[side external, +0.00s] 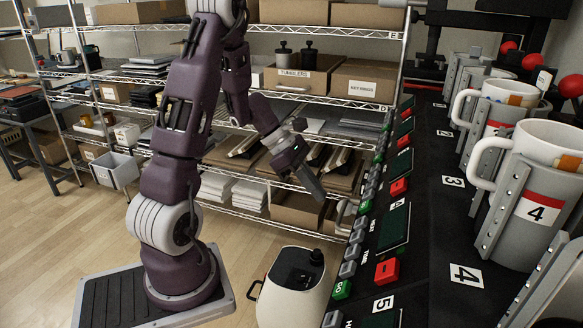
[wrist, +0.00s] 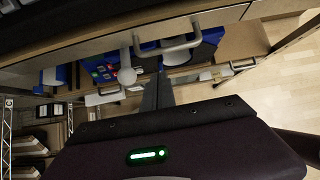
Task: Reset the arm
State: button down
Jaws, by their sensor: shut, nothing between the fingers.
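My gripper (side external: 318,192) hangs at the end of my folded purple arm in the side external view, in front of the wire shelves and left of the press counter. It points down and to the right and is shut with nothing held. It touches nothing that I can see. In the wrist view the dark shut fingers (wrist: 158,92) stick out past the gripper body, which carries a lit green strip. Beyond them are a wooden drawer front and a light handle.
Press stations with white mugs (side external: 541,140) in grey holders line the counter (side external: 437,235) at right. A control panel with red and green buttons (side external: 387,271) runs along its near edge. Wire shelves (side external: 300,106) stand behind. A cream container (side external: 291,292) stands near my base.

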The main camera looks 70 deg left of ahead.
jog(key=v, duration=0.9)
jog(key=s+d+r+m+g, duration=0.2)
jog(key=d+r+m, duration=0.4)
jog(key=d+m, duration=0.5)
jog(key=s+d+r+m+t+y, duration=0.2)
jog(key=s+d+m+y, duration=0.3)
jog(key=s+d+m, duration=0.5)
jog(key=s+m, duration=0.1)
jog(key=m, duration=0.5)
jog(key=shift+s+r, duration=0.3)
jog(key=shift+s, duration=0.1)
jog(key=shift+d, duration=0.1)
